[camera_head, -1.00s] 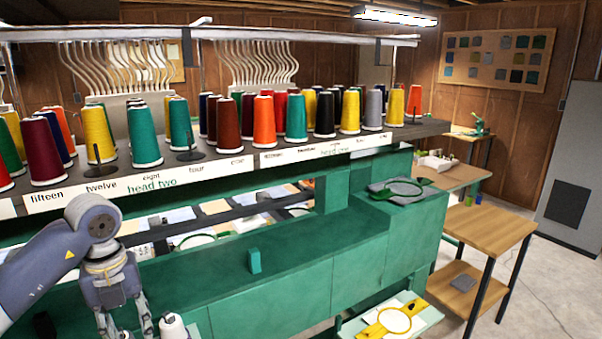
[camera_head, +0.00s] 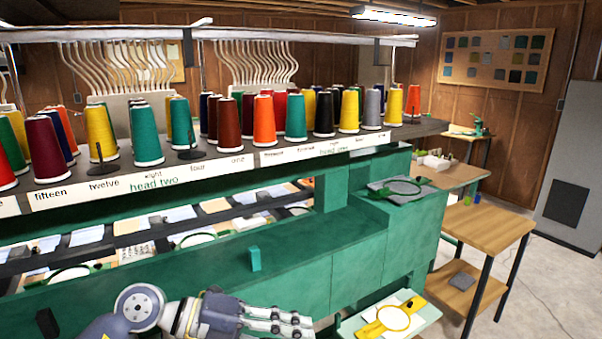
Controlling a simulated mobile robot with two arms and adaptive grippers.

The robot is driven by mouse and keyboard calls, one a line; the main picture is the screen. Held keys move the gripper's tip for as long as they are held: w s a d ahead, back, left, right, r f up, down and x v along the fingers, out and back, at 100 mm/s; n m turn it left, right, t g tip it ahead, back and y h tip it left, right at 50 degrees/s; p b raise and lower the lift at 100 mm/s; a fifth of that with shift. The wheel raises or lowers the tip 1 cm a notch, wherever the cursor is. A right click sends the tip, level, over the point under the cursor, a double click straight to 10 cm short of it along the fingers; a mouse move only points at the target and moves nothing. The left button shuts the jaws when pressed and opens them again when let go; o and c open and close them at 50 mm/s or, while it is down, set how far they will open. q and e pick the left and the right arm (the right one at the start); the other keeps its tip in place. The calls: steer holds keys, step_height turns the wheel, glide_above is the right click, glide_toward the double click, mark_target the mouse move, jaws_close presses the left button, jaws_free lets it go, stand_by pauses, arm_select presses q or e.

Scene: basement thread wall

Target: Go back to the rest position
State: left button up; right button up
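My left gripper (camera_head: 298,323) is low in the head view, at the bottom edge. It points to the right, in front of the green machine body (camera_head: 290,250). Its grey fingers lie close to one another, seen from the side, and the gap between them is unclear. I see no thing in them. My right gripper is out of view.
Several coloured thread cones (camera_head: 228,120) stand on the labelled rack (camera_head: 220,165). A small green block (camera_head: 254,259) sits on the machine ledge. A pale green shelf with a yellow hoop (camera_head: 393,318) is to the gripper's right. A wooden table (camera_head: 478,228) stands at right.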

arm_select(q)
step_height(320, 180, up, 9)
steer(key=d+n+t+h, duration=0.2)
steer(key=n+t+h, duration=0.3)
steer(key=t+h, duration=0.1)
steer(key=w+a+n+t+y, duration=0.55)
steer(key=a+n+t, duration=0.25)
steer(key=n+t, duration=0.4)
steer(key=a+f+n+g+y, duration=0.2)
steer(key=a+f+n+y, duration=0.9)
steer(key=f+n+y, duration=0.3)
steer(key=s+a+f+n+g, duration=0.1)
steer(key=s+a+f+g, duration=0.1)
steer(key=s+f+g, duration=1.75)
steer(key=s+f+t+b, duration=0.15)
steer(key=s+f, duration=0.25)
steer(key=f, duration=1)
steer(key=s+f+t, duration=0.3)
steer(key=s+f, duration=0.1)
steer(key=f, duration=1.1)
steer(key=s+a+f+g, duration=0.1)
steer(key=s+a+f, duration=0.1)
steer(key=s+f, duration=1.5)
steer(key=shift+s+a+f+b, duration=0.15)
steer(key=shift+a+f+b, duration=0.15)
steer(key=shift+a+f, duration=0.05)
